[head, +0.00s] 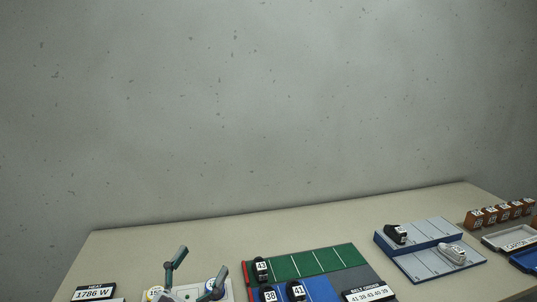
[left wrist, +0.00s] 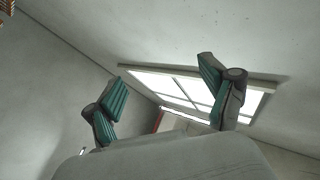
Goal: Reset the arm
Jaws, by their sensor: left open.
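My left gripper (head: 197,274) is at the bottom of the head view, left of the green and blue mat. Its two teal-padded fingers are spread apart with nothing between them. In the left wrist view the same gripper (left wrist: 170,98) is open and empty, against a bright window, wall and ceiling. My right gripper is in neither view.
A green and blue mat (head: 310,264) holds several black numbered shoes. A blue-grey stepped rack (head: 419,267) carries a black shoe (head: 396,234) and a white shoe (head: 453,254). Orange boxes (head: 490,215) and trays (head: 510,238) stand far right.

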